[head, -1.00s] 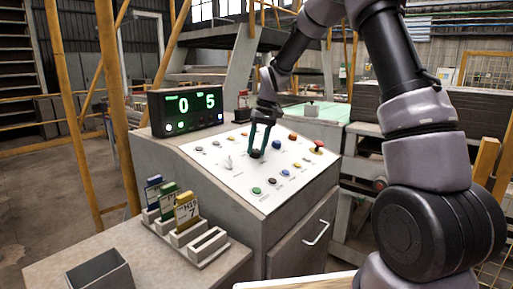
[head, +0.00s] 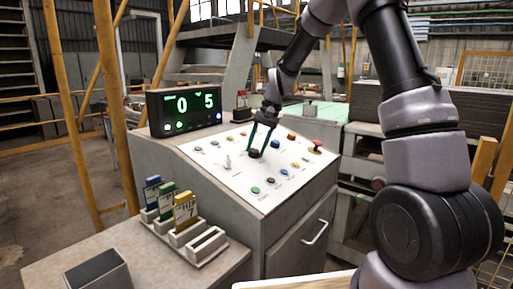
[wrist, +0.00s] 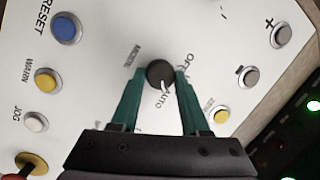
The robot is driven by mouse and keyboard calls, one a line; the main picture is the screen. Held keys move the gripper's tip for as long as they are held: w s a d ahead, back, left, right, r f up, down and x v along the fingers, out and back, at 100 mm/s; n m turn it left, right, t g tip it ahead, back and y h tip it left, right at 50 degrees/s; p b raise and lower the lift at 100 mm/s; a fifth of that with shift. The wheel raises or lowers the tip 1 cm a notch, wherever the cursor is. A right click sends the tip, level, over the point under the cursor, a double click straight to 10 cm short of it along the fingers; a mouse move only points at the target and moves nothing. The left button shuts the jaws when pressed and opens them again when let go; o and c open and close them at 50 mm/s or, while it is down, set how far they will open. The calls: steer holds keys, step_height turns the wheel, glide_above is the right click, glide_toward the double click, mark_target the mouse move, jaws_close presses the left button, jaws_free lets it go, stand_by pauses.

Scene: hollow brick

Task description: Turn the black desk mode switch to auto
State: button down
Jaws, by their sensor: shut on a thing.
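The black mode switch (wrist: 158,70) is a round knob on the white sloped panel, seen in the wrist view between my fingertips. Its white pointer line is aimed at or close to the AUTO label (wrist: 172,99). The OFF label (wrist: 191,63) is to the right of the knob and the MODE label (wrist: 132,56) to its left. My gripper (wrist: 160,79) is shut on the knob, with one green finger on each side. In the head view the knob (head: 253,154) shows small and dark under my gripper (head: 257,149).
A blue reset button (wrist: 65,27) and yellow button (wrist: 221,116) are near the knob. A red mushroom button (head: 316,147) is on the panel's right. A display (head: 185,108) reading 0 and 5 stands behind. Colored tags stand in a rack (head: 206,245) at front left.

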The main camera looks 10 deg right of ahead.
stand_by(0.3)
steer(key=shift+c, duration=2)
jaws_free()
steer(key=v, duration=1.1)
steer(key=s+d+r+t+h, duration=0.1)
steer(key=s+d+r+t, duration=0.1)
steer(key=s+d+r, duration=0.3)
steer(key=s+d+r+t, duration=0.1)
steer(key=s+r, duration=0.3)
steer(key=s, duration=0.3)
steer(key=s+d+m+t+h, duration=0.1)
steer(key=s+d+t, duration=0.3)
steer(key=s, duration=1.1)
steer(key=shift+s+d, duration=0.3)
steer(key=shift+d, duration=0.35)
